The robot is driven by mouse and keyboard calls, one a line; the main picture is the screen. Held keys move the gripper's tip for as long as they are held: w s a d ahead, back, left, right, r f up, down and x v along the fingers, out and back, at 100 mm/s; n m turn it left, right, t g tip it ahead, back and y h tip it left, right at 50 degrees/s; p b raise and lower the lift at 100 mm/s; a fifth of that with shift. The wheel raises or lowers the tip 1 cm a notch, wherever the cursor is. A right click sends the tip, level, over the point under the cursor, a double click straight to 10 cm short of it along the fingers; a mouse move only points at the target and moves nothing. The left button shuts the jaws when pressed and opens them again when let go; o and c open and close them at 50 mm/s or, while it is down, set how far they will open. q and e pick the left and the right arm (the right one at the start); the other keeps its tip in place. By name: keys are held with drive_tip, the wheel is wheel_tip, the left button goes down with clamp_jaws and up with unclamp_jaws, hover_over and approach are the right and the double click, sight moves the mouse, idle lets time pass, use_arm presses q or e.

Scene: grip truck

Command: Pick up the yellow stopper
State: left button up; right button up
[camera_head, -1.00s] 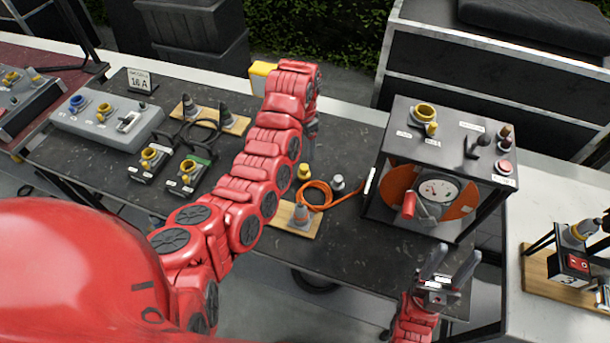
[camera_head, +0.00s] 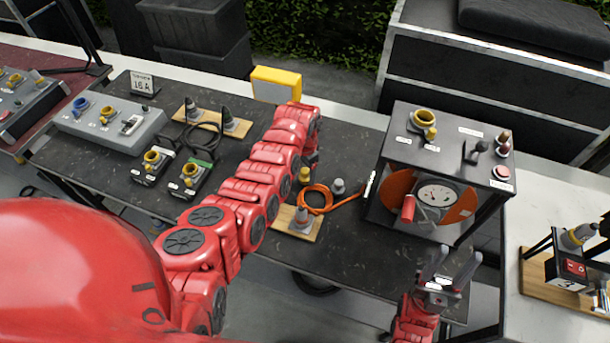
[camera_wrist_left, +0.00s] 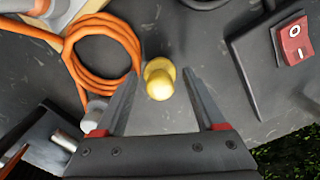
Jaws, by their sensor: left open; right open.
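In the left wrist view the yellow stopper (camera_wrist_left: 158,80) lies in line with the space between my left gripper's fingertips (camera_wrist_left: 162,74). That gripper is open, with nothing held; whether it touches the stopper cannot be told. In the head view my left gripper (camera_head: 312,158) is just above the stopper and mostly hidden by my own red arm. My right gripper (camera_head: 448,264) is open and empty at the table's front right.
An orange cable coil (camera_head: 316,200) and a grey stopper (camera_head: 338,186) lie close by. A wooden board (camera_head: 312,228) with a grey plug is in front. The black rack (camera_head: 450,165) with a cable reel stands to the right. The front middle table is clear.

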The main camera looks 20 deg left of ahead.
use_arm(q)
drive_tip(key=shift+f, duration=0.95)
drive_tip(key=shift+c, duration=0.2)
clamp_jaws()
